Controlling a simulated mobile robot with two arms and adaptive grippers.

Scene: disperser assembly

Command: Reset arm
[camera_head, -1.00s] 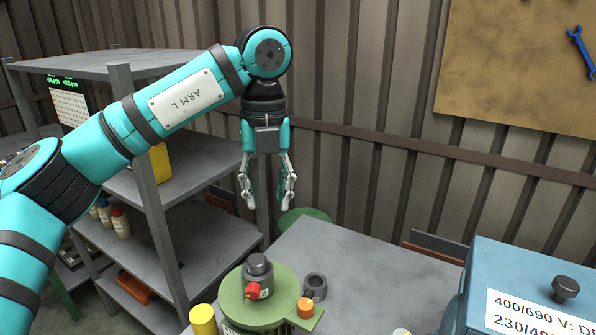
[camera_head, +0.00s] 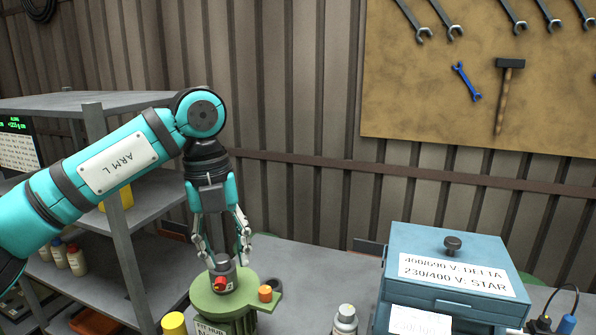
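My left arm comes in from the left, and its gripper (camera_head: 226,258) points straight down. Its fingers are apart with nothing visibly held between them. In the picture the fingertips lie just above and to either side of a dark cylindrical part with a red fitting (camera_head: 221,284). I cannot tell whether they are over it or behind it, and no contact is clear. The part sits on a round green fixture (camera_head: 205,303) labelled as a hub fit, with an orange knob (camera_head: 265,293) at its right edge. My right gripper is not in view.
A grey shelf rack (camera_head: 92,108) stands at left, close to my arm. A blue labelled box (camera_head: 440,240) stands on the grey table (camera_head: 305,285) at right. A bottle (camera_head: 345,320) and a yellow cylinder (camera_head: 174,323) are near the front. Tools hang on the board (camera_head: 420,95).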

